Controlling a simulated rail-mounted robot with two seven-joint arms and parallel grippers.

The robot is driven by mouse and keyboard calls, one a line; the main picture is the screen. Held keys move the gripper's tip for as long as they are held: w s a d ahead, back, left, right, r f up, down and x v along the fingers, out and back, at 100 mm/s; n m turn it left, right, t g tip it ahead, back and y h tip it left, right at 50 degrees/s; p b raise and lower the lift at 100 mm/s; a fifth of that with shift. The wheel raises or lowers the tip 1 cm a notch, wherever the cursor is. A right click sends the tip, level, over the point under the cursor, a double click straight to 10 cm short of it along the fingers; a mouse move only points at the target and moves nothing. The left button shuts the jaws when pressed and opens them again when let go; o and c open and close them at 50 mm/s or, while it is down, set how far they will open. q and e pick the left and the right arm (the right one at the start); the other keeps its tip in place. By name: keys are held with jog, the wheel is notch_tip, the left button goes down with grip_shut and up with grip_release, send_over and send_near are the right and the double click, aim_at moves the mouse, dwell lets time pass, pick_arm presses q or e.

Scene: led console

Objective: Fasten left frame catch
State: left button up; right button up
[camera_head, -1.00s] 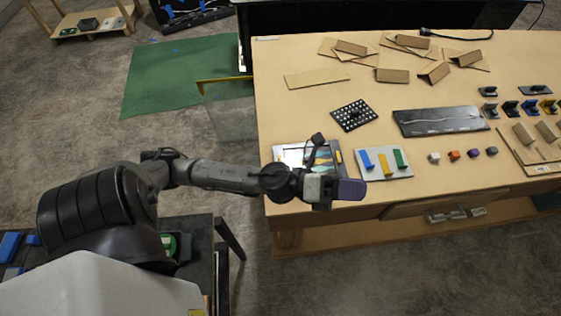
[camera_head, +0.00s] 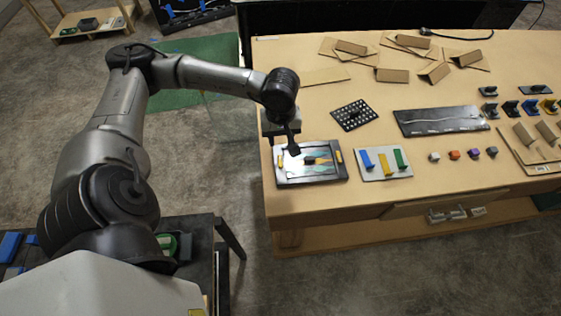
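A flat framed panel (camera_head: 325,176) lies near the left end of the wooden table's front edge. It has a dark surround and a coloured inner area. A small yellow catch (camera_head: 280,161) sits on its left side, and a similar yellow catch (camera_head: 339,156) sits on its right side. My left gripper (camera_head: 293,149) points down over the panel's upper left part, a little right of the left catch. Its fingers are dark and small, so I cannot tell whether they are open or touching anything. My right gripper is out of view.
A pale board (camera_head: 398,172) with blue, yellow and green blocks lies just right of the panel. A black perforated plate (camera_head: 354,115) and a long dark tray (camera_head: 440,121) lie behind it. Small coloured cubes (camera_head: 454,155) stand further right. Cardboard pieces lie at the back.

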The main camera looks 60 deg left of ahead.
aim_at(281, 165)
pick_arm(q)
notch_tip(281, 165, down, 13)
jog(key=shift+f+p, duration=0.2)
jog(key=shift+p, duration=0.2)
dwell(0.4)
grip_shut()
